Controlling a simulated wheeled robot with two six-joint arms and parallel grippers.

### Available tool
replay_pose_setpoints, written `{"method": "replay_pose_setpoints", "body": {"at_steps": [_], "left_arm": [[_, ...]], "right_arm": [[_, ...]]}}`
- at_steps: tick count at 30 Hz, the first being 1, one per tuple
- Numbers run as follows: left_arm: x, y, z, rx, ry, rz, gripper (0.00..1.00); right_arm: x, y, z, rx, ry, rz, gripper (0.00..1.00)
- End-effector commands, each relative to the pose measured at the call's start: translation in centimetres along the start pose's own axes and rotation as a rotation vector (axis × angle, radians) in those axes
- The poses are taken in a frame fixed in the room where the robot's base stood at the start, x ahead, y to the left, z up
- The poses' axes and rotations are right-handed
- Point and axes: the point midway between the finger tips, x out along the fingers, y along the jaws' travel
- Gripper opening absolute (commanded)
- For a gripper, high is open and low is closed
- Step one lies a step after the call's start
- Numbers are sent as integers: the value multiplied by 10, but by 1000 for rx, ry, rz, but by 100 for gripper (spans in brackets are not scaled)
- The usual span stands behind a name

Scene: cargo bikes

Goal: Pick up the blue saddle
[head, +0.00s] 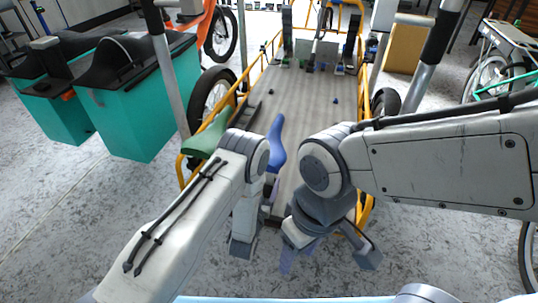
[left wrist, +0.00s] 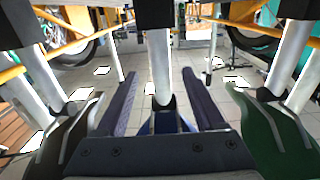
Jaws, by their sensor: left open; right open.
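The blue saddle (head: 276,145) stands near the front end of the cargo bed, partly hidden by my left arm. My left gripper (head: 256,214) is open just in front of and below it. In the left wrist view, the saddle's blue underside (left wrist: 166,122) and its silver post (left wrist: 160,68) lie between the two open fingers of my left gripper (left wrist: 162,98), with gaps on both sides. The fingers do not look closed on it. My right gripper (head: 328,257) is open and empty, lower and to the right.
A green saddle (head: 208,137) is close to the left of the blue one; it also shows in the left wrist view (left wrist: 262,135). A dark saddle (left wrist: 62,138) is on the other side. Yellow rails edge the grey cargo bed (head: 305,110). Teal boxes (head: 140,110) stand at left.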

Motion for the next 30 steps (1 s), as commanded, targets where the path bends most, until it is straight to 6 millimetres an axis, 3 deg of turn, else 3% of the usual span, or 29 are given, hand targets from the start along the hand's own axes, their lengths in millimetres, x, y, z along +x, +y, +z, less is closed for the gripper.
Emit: {"method": "replay_pose_setpoints", "body": {"at_steps": [4,9,17,18,23,24,30], "left_arm": [[23,-2,4,0,7,-2,70],[44,-1,2,0,5,0,70],[48,-1,1,0,1,0,70],[48,-1,1,0,1,0,66],[48,-1,1,0,1,0,5],[48,-1,1,0,1,0,0],[49,-1,-1,0,6,0,0]], "right_arm": [[18,1,1,0,0,0,57],[26,2,2,0,0,0,57],[25,2,1,0,0,0,57],[25,2,1,0,0,0,57],[25,2,1,0,0,0,57],[25,2,1,0,0,0,57],[25,2,1,0,0,0,57]]}}
